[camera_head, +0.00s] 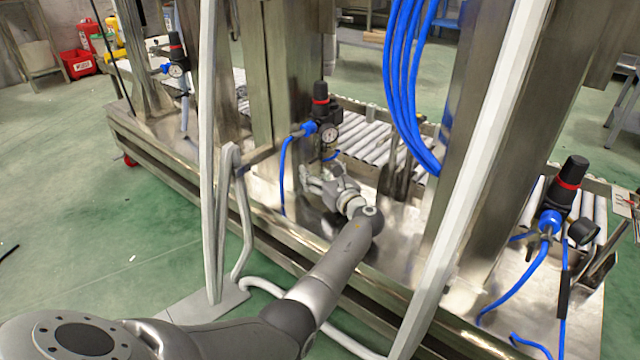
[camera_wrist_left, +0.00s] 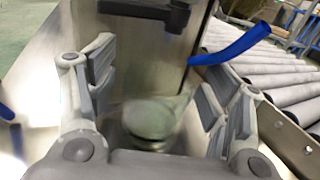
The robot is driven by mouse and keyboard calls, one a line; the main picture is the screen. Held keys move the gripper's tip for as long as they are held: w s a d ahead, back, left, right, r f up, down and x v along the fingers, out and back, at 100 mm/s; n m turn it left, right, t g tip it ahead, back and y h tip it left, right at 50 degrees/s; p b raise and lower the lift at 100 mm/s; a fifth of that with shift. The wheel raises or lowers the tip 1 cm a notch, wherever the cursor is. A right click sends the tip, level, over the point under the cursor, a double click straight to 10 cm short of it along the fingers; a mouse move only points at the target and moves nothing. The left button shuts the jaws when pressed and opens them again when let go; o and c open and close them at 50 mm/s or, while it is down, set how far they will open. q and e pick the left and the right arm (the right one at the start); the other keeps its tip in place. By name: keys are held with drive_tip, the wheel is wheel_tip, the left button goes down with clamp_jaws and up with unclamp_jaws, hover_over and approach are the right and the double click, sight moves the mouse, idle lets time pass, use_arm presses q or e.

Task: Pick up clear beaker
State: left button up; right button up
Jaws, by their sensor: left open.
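My left gripper (camera_head: 322,184) reaches over the steel ledge of the frame, below a black regulator with a red band. In the left wrist view its two padded fingers stand wide apart, and the left gripper (camera_wrist_left: 158,90) is open. Between the fingers is a see-through, greenish-grey rounded vessel, which looks like the clear beaker (camera_wrist_left: 152,118). It is blurred, and the palm edge hides its lower part. I cannot tell whether a finger touches it. In the head view I cannot make out the beaker by the gripper. My right gripper is not in view.
The black regulator (camera_head: 320,108) with its gauge and blue hose (camera_head: 283,170) is close above the gripper. A steel post (camera_head: 285,80) stands behind. Rollers (camera_head: 370,140) of a conveyor lie to the right. Blue hoses (camera_head: 405,80) hang farther right. Green floor at left is open.

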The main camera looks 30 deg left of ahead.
use_arm(q)
drive_tip(key=c, duration=1.1)
drive_tip(key=shift+r, duration=0.1)
